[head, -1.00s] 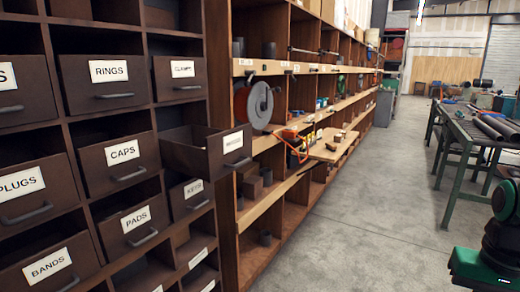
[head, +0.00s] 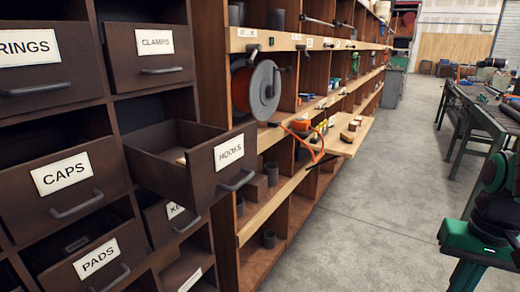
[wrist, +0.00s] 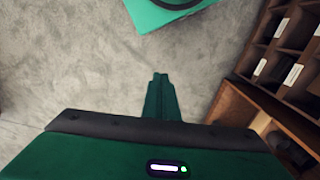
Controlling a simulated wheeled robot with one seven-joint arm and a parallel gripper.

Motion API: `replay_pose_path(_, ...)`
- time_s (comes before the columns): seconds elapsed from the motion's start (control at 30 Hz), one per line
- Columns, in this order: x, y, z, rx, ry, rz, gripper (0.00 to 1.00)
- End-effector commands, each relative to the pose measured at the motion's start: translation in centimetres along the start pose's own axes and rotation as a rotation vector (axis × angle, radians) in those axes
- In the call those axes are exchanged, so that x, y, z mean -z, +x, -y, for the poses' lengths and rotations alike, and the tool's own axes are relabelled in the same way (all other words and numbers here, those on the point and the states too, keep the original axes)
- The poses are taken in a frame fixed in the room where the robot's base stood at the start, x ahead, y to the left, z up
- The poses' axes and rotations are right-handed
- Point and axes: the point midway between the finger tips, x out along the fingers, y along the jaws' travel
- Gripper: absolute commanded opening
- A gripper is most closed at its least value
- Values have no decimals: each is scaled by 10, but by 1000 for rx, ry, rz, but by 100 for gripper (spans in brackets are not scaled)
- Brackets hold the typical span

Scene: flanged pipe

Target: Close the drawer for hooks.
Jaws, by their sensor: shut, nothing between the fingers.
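The hooks drawer (head: 224,168) is dark brown, with a white HOOKS label and a dark bar handle (head: 238,181). In the head view it stands pulled out of the left cabinet, with its inside partly visible from above. My gripper is green; in the wrist view its fingers (wrist: 159,80) are together and empty, over bare floor. Part of my arm and green gripper body shows at the right edge of the head view, well apart from the drawer. The fingertips are not visible there.
CLAMPS (head: 149,54), CAPS (head: 66,182) and PADS (head: 92,262) drawers surround it. A wooden shelf unit (head: 240,110) with a grey reel (head: 263,90) stands to the right. A workbench (head: 480,115) is at far right. The concrete floor (head: 365,210) between is clear.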

Motion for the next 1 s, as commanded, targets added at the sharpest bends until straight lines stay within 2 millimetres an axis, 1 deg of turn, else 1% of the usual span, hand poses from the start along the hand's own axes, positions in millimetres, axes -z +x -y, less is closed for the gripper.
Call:
replay_pose_path(0.37, 0, 0, 0, 0, 0, -1, 0)
replay_pose_path(0.4, -6, -5, -3, 4, -2, -13, 0)
replay_pose_path(0.43, -5, -8, -2, 6, -3, -24, 0)
replay_pose_path(0.47, -2, -11, 0, 5, -3, -34, 0)
replay_pose_path(0.5, 6, -17, 7, 2, -4, -54, 0)
replay_pose_path(0.57, 22, -29, 25, 1, -3, -96, 0)
replay_pose_path(0.6, 35, -40, 40, 4, -3, -133, 0)
replay_pose_path(0.67, 55, -60, 71, 19, -5, -197, 0)
replay_pose_path(0.7, 67, -76, 97, 37, -5, -242, 0)
replay_pose_path(0.77, 80, -100, 139, 79, -6, -307, 0)
replay_pose_path(0.8, 85, -117, 170, 113, -7, -346, 0)
replay_pose_path(0.87, 87, -141, 214, 171, -9, -394, 0)
replay_pose_path(0.9, 84, -156, 243, 213, -11, -419, 0)
replay_pose_path(0.97, 76, -177, 282, 275, -13, -447, 0)
replay_pose_path(1.0, 69, -189, 305, 314, -13, -458, 0)
